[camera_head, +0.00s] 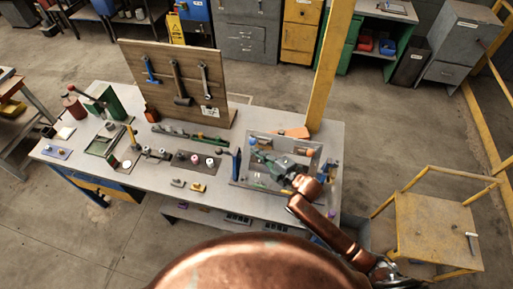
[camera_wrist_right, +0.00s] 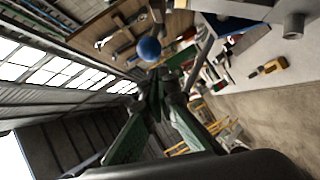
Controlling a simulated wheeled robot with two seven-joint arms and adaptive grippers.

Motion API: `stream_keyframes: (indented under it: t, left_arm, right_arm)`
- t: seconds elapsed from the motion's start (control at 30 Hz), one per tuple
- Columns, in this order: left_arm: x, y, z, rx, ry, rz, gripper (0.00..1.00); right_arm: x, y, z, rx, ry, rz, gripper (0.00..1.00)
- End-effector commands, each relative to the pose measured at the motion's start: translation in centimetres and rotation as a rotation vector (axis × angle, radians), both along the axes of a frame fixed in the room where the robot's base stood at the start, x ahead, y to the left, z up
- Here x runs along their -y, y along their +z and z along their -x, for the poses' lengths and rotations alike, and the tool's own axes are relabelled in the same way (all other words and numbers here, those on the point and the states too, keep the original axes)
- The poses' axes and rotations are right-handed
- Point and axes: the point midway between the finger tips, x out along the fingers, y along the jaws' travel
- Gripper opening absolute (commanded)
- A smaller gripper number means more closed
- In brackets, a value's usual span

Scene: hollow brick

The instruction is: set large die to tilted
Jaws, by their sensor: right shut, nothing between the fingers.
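No large die can be told for sure among the small parts on the workbench (camera_head: 222,141). My right gripper (camera_head: 257,156) has green fingers and reaches over the grey tray (camera_head: 236,180) at the bench's right end. It is shut and empty. In the right wrist view the gripper (camera_wrist_right: 158,88) has a blue ball (camera_wrist_right: 149,48) just beyond its tips. The ball also shows in the head view (camera_head: 253,141), close to the fingertips; whether they touch I cannot tell. My gripper and arm hide part of the tray. My left gripper is not in view.
A tool board (camera_head: 160,84) with hanging tools stands at the bench's back. A dark mat (camera_head: 180,164) with round knobs and a small yellow block (camera_head: 198,187) lie left of the tray. A yellow post (camera_head: 325,75) rises behind, and a yellow cart (camera_head: 430,230) stands right.

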Motion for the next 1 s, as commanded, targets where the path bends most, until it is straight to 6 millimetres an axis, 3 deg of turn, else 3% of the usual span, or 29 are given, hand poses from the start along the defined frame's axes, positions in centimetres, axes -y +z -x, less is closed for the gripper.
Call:
stream_keyframes:
  t: [0.2,1.0]
  left_arm:
    - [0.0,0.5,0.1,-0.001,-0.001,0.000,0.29]
    - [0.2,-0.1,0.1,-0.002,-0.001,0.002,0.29]
  right_arm:
    - [0.1,-0.4,-1.4,0.000,0.000,0.000,0.00]
    - [0.5,-0.6,-2.9,-0.001,-0.001,0.000,0.00]
